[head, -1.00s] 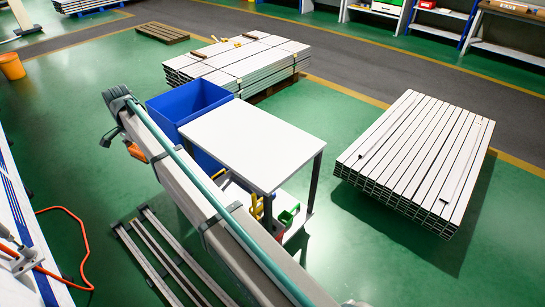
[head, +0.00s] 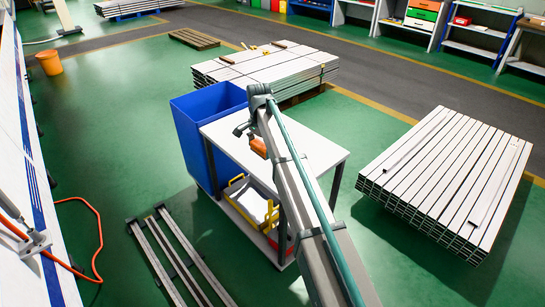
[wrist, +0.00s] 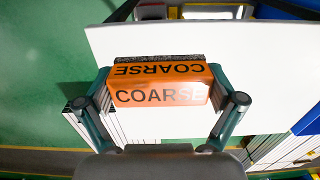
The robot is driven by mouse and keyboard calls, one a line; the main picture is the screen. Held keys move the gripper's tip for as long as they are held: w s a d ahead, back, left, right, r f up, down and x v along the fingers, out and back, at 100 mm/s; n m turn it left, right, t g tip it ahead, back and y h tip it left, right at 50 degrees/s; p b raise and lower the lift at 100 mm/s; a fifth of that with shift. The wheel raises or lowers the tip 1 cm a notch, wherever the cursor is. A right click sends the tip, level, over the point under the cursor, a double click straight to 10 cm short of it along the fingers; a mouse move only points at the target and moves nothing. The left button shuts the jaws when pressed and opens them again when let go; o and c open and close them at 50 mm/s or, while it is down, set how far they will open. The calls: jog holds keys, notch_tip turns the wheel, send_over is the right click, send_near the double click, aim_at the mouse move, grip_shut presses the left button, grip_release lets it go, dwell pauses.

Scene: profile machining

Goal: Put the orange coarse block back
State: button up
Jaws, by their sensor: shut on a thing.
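The orange block (wrist: 160,88) is labelled COARSE and has a dark gritty strip along one edge. My gripper (wrist: 165,105) is shut on it, with one finger at each end. In the head view the block (head: 258,148) is held above the white-topped table (head: 315,152), near its left side. In the wrist view the white tabletop (wrist: 250,60) lies behind the block, with a gap that I cannot judge exactly. My arm hides part of the table in the head view.
A blue bin (head: 190,140) stands against the table's left side. The table's lower shelf holds a yellow-edged tray (head: 250,203) and a red item. Stacked profiles lie behind (head: 262,70) and to the right (head: 450,185). An orange cable (head: 98,235) lies on the floor at left.

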jog(key=w+f, duration=0.2)
jog(key=w, duration=0.2)
jog(key=w+a+f+p, duration=0.1)
jog(key=w+f, duration=0.2)
jog(key=w, duration=0.1)
jog(key=w+f, duration=0.2)
jog(key=w, duration=0.2)
jog(key=shift+a+f+p, duration=0.4)
jog(key=shift+w+f, duration=0.4)
jog(key=shift+f, duration=0.2)
jog(key=shift+w+f+p, duration=0.15)
jog(key=shift+f+p, duration=0.1)
jog(key=shift+f, duration=0.7)
jog(key=shift+w+f+p, duration=0.1)
jog(key=shift+f+p, duration=0.15)
jog(key=shift+f, duration=0.7)
jog(key=shift+f, duration=0.1)
jog(key=o, duration=1)
